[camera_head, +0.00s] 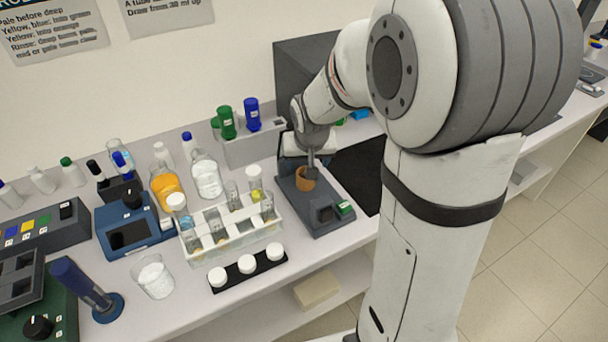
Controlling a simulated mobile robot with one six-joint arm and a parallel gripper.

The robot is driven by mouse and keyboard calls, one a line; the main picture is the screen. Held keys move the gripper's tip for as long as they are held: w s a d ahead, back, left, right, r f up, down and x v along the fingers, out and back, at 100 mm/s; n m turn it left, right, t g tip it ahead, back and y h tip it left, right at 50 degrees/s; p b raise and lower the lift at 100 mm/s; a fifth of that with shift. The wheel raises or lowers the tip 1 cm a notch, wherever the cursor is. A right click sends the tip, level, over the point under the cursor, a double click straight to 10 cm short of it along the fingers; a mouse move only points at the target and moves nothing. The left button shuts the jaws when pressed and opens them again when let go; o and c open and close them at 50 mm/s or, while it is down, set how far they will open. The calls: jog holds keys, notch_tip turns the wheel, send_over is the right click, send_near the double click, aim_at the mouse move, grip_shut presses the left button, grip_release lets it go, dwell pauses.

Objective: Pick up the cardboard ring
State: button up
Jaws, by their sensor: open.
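The cardboard ring (302,184), a short orange-brown ring, stands on the dark grey device (331,219) near the middle of the bench. My gripper (311,173) points down at the ring from above and is open. Its dark fingers overlap the ring's upper right part in the picture. I cannot tell whether a finger is inside the ring or touches it.
A clear rack (232,240) of tubes stands left of the device. A black strip with several white-capped jars (247,264) lies in front of it. A grey holder (252,147) with green and blue caps stands behind. A black mat (359,172) lies right.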

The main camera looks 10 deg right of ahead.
jog(key=x, duration=0.4)
jog(key=shift+s+a+f, duration=0.2)
jog(key=shift+s+f, duration=0.1)
jog(key=shift+f, duration=0.05)
jog(key=shift+w+f+p, duration=0.25)
jog(key=shift+f+p, duration=0.05)
jog(key=shift+f, duration=0.25)
jog(key=shift+c, duration=0.2)
jog(key=c, duration=1)
jog(key=shift+r, duration=0.1)
